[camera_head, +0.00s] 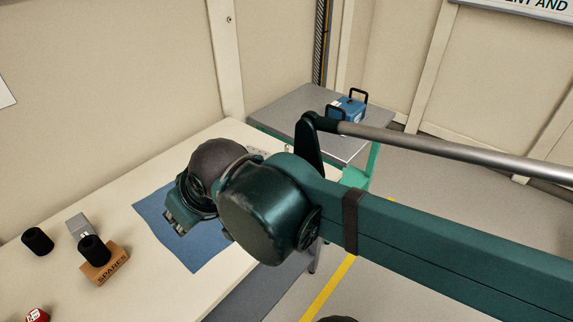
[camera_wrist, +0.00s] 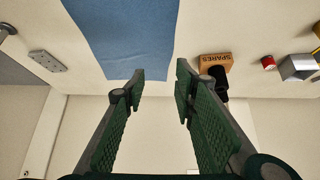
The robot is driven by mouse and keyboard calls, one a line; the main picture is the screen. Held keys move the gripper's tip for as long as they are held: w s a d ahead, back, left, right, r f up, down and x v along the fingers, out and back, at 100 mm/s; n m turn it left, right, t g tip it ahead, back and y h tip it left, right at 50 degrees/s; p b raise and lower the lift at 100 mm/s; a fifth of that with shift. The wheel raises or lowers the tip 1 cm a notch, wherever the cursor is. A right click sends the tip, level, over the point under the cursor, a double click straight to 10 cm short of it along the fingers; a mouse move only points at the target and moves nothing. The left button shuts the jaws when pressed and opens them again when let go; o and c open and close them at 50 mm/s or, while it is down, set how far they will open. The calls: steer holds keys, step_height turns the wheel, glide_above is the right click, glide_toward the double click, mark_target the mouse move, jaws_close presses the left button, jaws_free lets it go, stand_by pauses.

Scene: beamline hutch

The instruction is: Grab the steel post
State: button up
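I cannot pick out the steel post for certain in either view. A small grey rounded thing (camera_wrist: 6,30) is cut off at the upper left edge of the wrist view, and I cannot tell whether it is the post. My gripper (camera_wrist: 159,80) is open in the wrist view, with its two green pads well apart and nothing between them. In the head view my gripper (camera_head: 181,216) is over the blue mat (camera_head: 205,257), partly hidden by my own arm. The mat (camera_wrist: 125,35) also shows in the wrist view, beyond the fingertips and bare where visible.
A "SPARES" box (camera_head: 105,266), black cylinders (camera_head: 38,241) (camera_head: 93,249), a grey block (camera_head: 77,225) and a red item (camera_head: 37,315) stand left on the cream table (camera_head: 150,286). A grey strip (camera_wrist: 47,61) lies beside the mat. A blue case (camera_head: 348,106) sits on the back bench.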

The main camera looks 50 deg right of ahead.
steer(key=w+d+r+m+g+h+p, duration=0.1)
steer(key=w+d+r+m+p, duration=0.25)
steer(key=d, duration=0.45)
steer(key=w+d+r+m+g+h+p, duration=0.1)
steer(key=w+d+r+m+p, duration=0.15)
steer(key=w+d, duration=0.4)
steer(key=m+g+h+p, duration=0.2)
steer(key=m+g+p, duration=0.1)
steer(key=m+p, duration=0.5)
glide_above(286, 146)
steer(key=p, duration=0.1)
step_height(286, 146, down, 4)
steer(key=n, duration=0.1)
steer(key=f, duration=1)
steer(key=shift+a+f, duration=0.2)
steer(key=shift+f, duration=0.6)
steer(key=shift+x, duration=1.3)
steer(key=shift+f, duration=0.1)
